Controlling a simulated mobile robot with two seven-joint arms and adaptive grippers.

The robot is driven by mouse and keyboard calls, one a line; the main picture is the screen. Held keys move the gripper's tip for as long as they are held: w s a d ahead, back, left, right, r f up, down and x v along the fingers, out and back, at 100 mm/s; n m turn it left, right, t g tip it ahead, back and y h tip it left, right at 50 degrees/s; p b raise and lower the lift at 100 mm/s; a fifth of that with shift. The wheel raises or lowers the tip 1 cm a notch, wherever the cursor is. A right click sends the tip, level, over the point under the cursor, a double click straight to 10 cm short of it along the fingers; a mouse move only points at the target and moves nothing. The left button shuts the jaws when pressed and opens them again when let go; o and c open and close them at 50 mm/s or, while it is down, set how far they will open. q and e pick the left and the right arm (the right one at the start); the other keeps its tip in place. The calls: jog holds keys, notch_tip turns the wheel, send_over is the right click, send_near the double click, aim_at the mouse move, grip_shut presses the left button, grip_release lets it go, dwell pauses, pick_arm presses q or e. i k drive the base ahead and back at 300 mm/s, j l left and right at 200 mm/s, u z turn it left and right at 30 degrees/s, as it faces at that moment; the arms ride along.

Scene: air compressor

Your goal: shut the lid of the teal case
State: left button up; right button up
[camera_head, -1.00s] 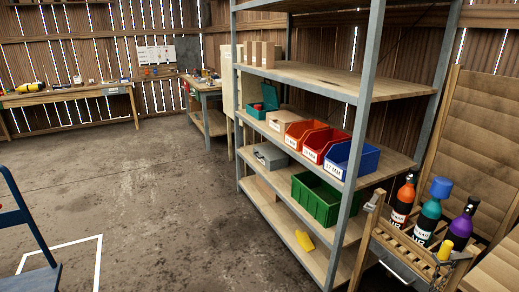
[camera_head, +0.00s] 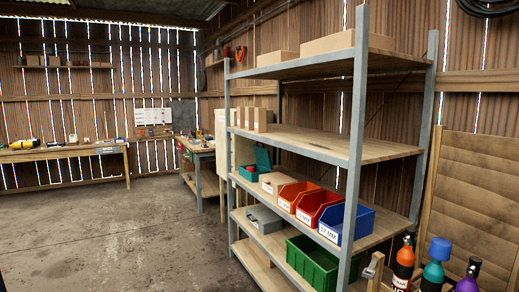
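The teal case (camera_head: 252,173) stands on a middle shelf of the rack, at its left end. Its lid (camera_head: 263,158) is raised and stands open at the case's right side. What is inside the case is too small to make out. Neither of my grippers shows in the view.
A grey box (camera_head: 264,218) and a green crate (camera_head: 312,262) sit below. Bottles (camera_head: 404,262) stand at lower right. The floor (camera_head: 120,230) at left is clear.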

aim_at(262, 155)
jog(key=i+j+u, duration=0.35)
jog(key=i, duration=0.4)
jog(key=i+u, duration=0.35)
jog(key=i, duration=0.4)
jog(key=i+j, duration=0.1)
jog(key=i, duration=1.4)
jog(key=l+z, duration=0.05)
jog(key=l, duration=0.05)
